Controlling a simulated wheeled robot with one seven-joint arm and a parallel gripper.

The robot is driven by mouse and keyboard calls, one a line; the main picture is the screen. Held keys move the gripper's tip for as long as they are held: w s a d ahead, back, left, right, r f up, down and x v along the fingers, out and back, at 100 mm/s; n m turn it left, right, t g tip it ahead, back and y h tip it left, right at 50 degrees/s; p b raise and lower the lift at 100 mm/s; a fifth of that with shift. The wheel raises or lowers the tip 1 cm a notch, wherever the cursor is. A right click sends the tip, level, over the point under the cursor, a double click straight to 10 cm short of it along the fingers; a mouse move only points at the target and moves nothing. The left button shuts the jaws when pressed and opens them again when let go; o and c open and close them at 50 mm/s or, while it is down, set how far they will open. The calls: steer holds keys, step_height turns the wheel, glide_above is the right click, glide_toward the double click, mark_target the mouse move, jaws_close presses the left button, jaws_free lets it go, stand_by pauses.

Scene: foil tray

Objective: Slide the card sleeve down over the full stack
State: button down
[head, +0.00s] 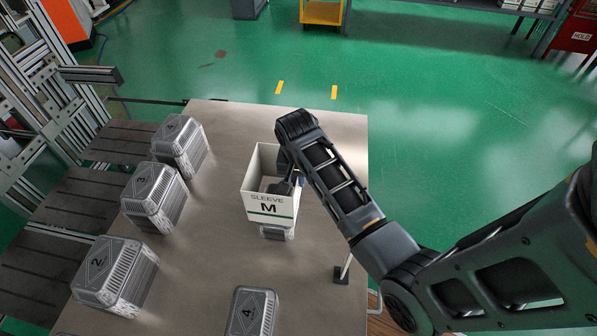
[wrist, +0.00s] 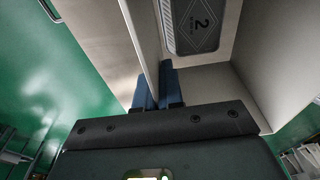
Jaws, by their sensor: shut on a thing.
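The card sleeve (head: 268,213) is a white open box form marked SLEEVE M with a green stripe, held upright over the table. My gripper (head: 288,186) is shut on one of its walls; in the wrist view the blue fingers (wrist: 157,88) pinch that wall. Foil trays (head: 277,233) show below the sleeve's lower front edge. Through the sleeve, the wrist view shows a grey tray top marked 2 (wrist: 198,25), framed by the card walls. How many trays stand there, and how far the sleeve surrounds them, is hidden.
A thin post on a black base (head: 341,275) stands at the right edge. The table behind the sleeve is clear.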

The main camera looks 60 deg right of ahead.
step_height(320, 180, down, 4)
steer(key=shift+f+b, duration=0.1)
steer(key=shift+b, duration=0.35)
step_height(320, 180, down, 2)
steer(key=shift+f+b, duration=0.15)
steer(key=shift+b, duration=1.1)
steer(key=shift+f+b, duration=1.4)
steer(key=shift+f, duration=1.7)
steer(key=shift+s+a+f+b, duration=0.1)
steer(key=shift+s+f+b, duration=0.1)
steer(key=shift+b, duration=0.1)
steer(key=c, duration=1.2)
jaws_free()
steer(key=r, duration=0.8)
steer(key=shift+a+r+p, duration=0.3)
steer(key=shift+a+p, duration=0.05)
